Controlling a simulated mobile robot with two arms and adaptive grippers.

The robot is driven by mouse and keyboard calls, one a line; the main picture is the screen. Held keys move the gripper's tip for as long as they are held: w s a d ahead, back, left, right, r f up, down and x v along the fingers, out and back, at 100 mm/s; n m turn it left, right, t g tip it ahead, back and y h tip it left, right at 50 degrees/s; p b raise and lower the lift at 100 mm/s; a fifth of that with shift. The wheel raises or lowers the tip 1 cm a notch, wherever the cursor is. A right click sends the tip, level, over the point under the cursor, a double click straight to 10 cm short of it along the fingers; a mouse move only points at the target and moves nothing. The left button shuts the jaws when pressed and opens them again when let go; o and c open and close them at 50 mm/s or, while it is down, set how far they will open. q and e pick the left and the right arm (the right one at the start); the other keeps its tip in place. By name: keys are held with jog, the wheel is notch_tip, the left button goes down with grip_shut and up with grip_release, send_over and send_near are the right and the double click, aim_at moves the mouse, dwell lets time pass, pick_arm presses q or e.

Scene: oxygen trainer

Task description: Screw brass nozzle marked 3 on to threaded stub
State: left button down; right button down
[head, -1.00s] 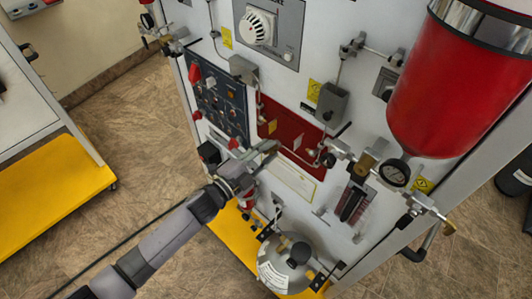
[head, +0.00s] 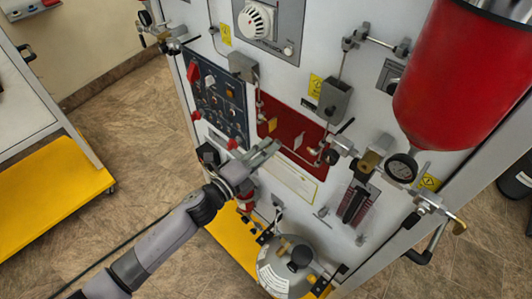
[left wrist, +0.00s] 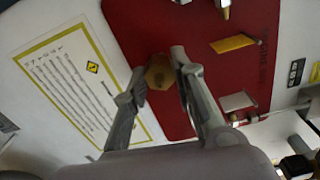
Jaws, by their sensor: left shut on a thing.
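My left gripper (head: 268,150) reaches in from the left in the head view, in front of the white panel near the lower edge of the red plate (head: 300,134). In the left wrist view my left gripper (left wrist: 160,72) is shut on a hexagonal brass nozzle (left wrist: 160,73), with one finger on each side of it. The nozzle is in front of the left part of the red plate (left wrist: 215,80). Its mark is not readable. The nozzle cannot be made out in the head view. I cannot pick out the threaded stub for sure. My right gripper is not in view.
A grey cylinder (head: 272,272) stands on the yellow base below my gripper. A red tank (head: 445,75) and a pressure gauge (head: 401,168) are at the right. A control panel with knobs (head: 218,100) is left of the plate.

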pick_arm(q)
jog(key=shift+m, duration=0.7)
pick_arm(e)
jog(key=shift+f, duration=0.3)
pick_arm(q)
jog(key=m, duration=0.1)
jog(key=m+b, duration=0.1)
jog(key=shift+f+m, duration=0.2)
jog(key=shift+m, duration=0.1)
jog(key=shift+r+m, duration=0.15)
jog(key=shift+m, duration=0.35)
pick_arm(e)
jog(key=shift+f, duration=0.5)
pick_arm(q)
jog(key=m+b, duration=0.1)
jog(key=m, duration=0.1)
jog(key=shift+m, duration=0.7)
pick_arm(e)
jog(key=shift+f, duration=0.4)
